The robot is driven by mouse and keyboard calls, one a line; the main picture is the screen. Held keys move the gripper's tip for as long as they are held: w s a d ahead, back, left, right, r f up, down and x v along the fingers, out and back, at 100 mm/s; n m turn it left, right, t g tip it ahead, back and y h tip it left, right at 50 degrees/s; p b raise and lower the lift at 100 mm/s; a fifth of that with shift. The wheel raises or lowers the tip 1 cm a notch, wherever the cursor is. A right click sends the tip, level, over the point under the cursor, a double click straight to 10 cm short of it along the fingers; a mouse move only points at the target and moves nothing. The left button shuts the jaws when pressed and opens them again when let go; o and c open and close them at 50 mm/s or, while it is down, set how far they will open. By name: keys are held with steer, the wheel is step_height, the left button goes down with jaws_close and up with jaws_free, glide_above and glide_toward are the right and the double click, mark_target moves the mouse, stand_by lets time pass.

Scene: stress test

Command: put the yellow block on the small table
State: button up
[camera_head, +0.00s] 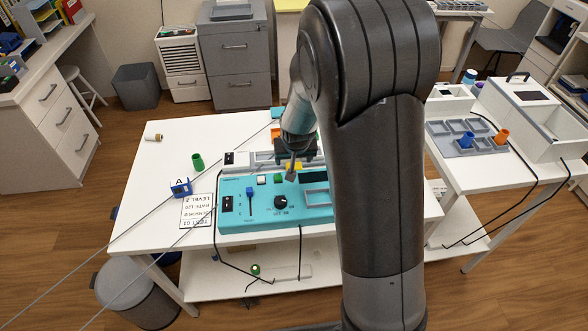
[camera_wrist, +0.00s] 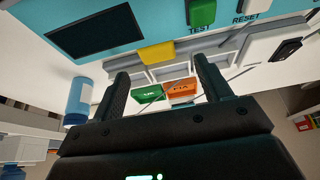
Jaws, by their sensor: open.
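The yellow block (camera_wrist: 157,52) shows in the wrist view at the edge of the teal device, between my fingertips in the picture. A small yellow patch (camera_head: 298,166) shows beside my gripper (camera_head: 292,172) in the head view, partly hidden by it. My gripper (camera_wrist: 160,68) is open, with a finger on either side of the picture's middle and nothing seen touching them. A white table (camera_head: 150,205) carries the teal device; a smaller white table (camera_head: 437,232) stands at right.
The teal device (camera_head: 240,222) has buttons and a knob. Green (camera_wrist: 150,93) and orange (camera_wrist: 181,88) pieces show beyond the fingers. A dark cable crosses the right table near a grey tray (camera_head: 468,152). A green cylinder (camera_head: 197,162) stands at left; the table's far left is mostly clear.

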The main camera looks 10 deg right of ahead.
mark_target(295, 168)
steer(key=x, duration=0.5)
steer(key=shift+s+d+f, duration=0.1)
steer(key=shift+s+d, duration=0.1)
steer(key=shift+s, duration=0.2)
steer(key=shift+w+f, duration=0.25)
steer(key=shift+f, duration=0.25)
steer(key=c, duration=1.1)
steer(key=shift+r, duration=0.15)
steer(key=shift+c, duration=0.2)
